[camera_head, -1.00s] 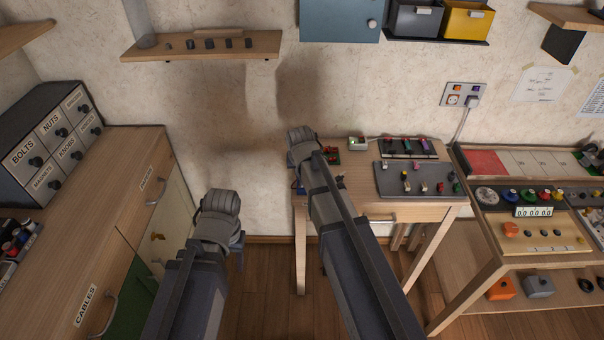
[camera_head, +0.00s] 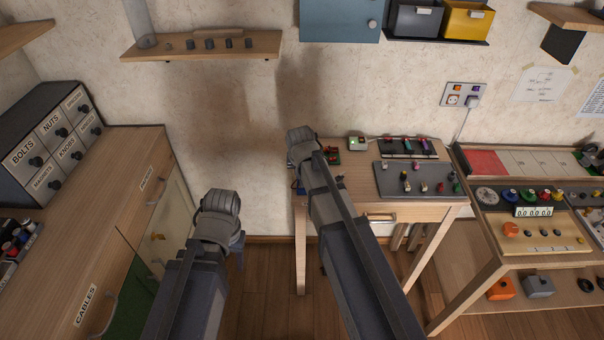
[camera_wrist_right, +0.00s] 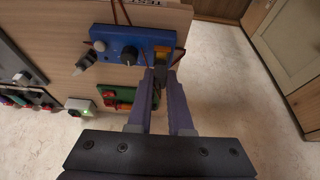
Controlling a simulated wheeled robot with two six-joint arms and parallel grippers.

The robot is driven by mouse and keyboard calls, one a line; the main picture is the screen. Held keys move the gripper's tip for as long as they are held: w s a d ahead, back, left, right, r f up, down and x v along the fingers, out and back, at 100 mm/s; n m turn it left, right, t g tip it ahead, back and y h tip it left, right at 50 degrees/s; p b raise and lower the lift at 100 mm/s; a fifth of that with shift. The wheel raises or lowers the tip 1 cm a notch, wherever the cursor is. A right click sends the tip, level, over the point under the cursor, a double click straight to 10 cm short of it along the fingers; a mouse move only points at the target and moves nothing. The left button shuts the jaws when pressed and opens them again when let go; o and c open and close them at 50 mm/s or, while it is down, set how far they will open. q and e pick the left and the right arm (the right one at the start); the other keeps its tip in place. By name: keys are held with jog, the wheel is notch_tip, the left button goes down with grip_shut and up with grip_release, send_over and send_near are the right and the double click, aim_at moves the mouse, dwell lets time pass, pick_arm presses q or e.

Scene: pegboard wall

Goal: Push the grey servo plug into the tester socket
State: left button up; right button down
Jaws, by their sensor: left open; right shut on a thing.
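In the right wrist view, the blue tester (camera_wrist_right: 132,44) has a dark knob, a pale knob and an orange block (camera_wrist_right: 162,52) at its right end. My right gripper (camera_wrist_right: 159,80) is shut on a dark grey plug (camera_wrist_right: 160,72), right at that end of the tester. The fingers hide much of the plug, and I cannot tell how deep it sits. Another grey plug (camera_wrist_right: 85,62) on a reddish cable lies left of the tester. In the head view my right arm covers the tester area. My left gripper (camera_head: 238,249) is open and empty, low beside the table, mostly behind its own wrist.
A green board (camera_wrist_right: 122,97) and a small light box (camera_wrist_right: 80,106) lie near the tester. A grey panel with several knobs (camera_head: 398,190) fills the table's right part. A long wooden cabinet (camera_head: 95,200) stands left, a control bench (camera_head: 470,221) right.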

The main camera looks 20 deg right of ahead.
jog(key=shift+f+b, duration=0.95)
jog(key=shift+f, duration=0.05)
jog(key=c, duration=0.8)
grip_release()
jog(key=shift+r, duration=0.1)
jog(key=shift+o, duration=0.2)
jog(key=shift+r, duration=0.1)
jog(key=shift+r+p, duration=2.45)
jog(key=shift+p, duration=0.15)
jog(key=shift+s+f, duration=0.1)
jog(key=s+a+n+g, duration=0.1)
jog(key=s+a, duration=0.3)
jog(key=s, duration=0.4)
jog(key=s+a+f+n+g, duration=0.1)
jog(key=s+a+n+g, duration=0.1)
jog(key=s+a, duration=0.3)
jog(key=s+a+n+g, duration=0.1)
jog(key=s+a+n, duration=0.3)
jog(key=s, duration=0.7)
jog(key=shift+a+f+g, duration=0.15)
jog(key=shift+f+g, duration=0.1)
jog(key=shift+g, duration=0.15)
